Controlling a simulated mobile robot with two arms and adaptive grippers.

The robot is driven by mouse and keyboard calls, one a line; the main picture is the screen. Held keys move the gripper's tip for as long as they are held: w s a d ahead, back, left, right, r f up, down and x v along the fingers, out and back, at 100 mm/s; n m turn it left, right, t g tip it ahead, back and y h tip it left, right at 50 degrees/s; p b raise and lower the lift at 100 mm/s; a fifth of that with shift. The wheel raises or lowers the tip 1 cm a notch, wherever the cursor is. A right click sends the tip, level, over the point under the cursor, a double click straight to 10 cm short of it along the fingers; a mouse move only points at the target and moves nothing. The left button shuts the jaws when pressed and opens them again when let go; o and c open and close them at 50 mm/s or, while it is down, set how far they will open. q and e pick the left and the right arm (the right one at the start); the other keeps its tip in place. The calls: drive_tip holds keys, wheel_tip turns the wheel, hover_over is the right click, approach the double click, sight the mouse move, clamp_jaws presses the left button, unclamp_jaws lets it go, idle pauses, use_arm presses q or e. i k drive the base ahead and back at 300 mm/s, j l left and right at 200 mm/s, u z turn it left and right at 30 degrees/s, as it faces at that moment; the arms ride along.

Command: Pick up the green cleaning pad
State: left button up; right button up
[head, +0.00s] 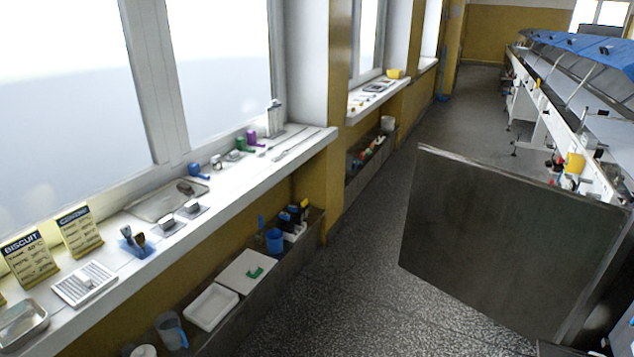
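A small green item (254,273) lies on a white board (236,283) on the low shelf under the windowsill. It may be the green cleaning pad, but it is too small to tell. A green object (241,143) also stands on the windowsill farther back, and it looks more like a cup or jug. Neither of my grippers shows in the head view.
The windowsill (232,193) holds trays, brushes, small tools and BISCUIT signs (30,260). The low shelf has a white tray (211,307), a blue cup (274,240) and a jug (171,331). A large dark panel (510,240) stands at right. Speckled floor (345,285) between is clear.

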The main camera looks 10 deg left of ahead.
sight(255, 271)
drive_tip(key=i+u, duration=0.1)
drive_tip(key=i, duration=0.75)
drive_tip(key=i+l+u, duration=0.15)
drive_tip(key=i, duration=0.7)
drive_tip(key=l, duration=0.05)
